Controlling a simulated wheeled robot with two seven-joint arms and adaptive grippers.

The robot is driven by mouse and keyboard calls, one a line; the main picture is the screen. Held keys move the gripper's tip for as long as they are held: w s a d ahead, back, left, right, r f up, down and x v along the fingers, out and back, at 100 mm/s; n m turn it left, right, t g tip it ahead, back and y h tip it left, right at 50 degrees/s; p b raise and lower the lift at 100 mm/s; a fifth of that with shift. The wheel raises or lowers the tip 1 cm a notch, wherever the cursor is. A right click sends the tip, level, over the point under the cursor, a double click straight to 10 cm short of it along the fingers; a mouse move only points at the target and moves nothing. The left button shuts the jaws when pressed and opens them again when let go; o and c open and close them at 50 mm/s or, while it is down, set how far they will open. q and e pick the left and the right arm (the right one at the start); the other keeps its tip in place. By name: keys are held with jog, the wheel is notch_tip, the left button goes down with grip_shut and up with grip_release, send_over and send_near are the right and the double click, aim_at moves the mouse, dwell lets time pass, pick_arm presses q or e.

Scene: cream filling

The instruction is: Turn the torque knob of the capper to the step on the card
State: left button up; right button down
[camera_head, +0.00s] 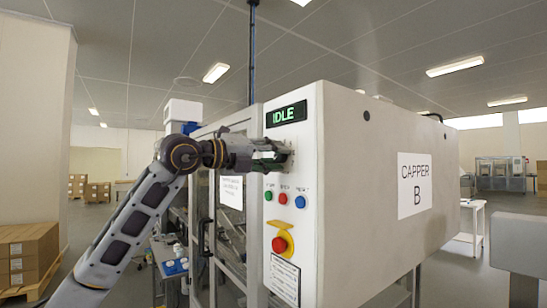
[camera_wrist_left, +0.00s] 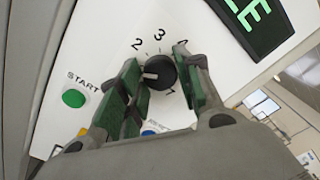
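The capper (camera_head: 385,150) is a large white cabinet labelled "CAPPER B". Its black torque knob (camera_wrist_left: 163,72) shows in the left wrist view, with a light pointer mark toward the left, below the numeral 2; 3 and 4 are printed above it. My left gripper (camera_head: 275,152) is at the capper's front panel and hides the knob in the head view. In the wrist view its two green-padded fingers (camera_wrist_left: 158,75) stand on either side of the knob; whether both press on it is unclear. A printed card (camera_head: 285,280) is low on the panel, its text too small to read.
An "IDLE" display (camera_head: 287,114) is above my gripper. Green (camera_head: 268,196), red (camera_head: 283,199) and blue (camera_head: 300,202) buttons and a red emergency stop (camera_head: 280,243) lie below it. A glazed door with a paper sheet (camera_head: 231,192) stands left of the panel.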

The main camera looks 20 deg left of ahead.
pick_arm(q)
jog(key=c, duration=0.4)
pick_arm(e)
jog(key=shift+w, duration=0.3)
jog(key=shift+w, duration=0.15)
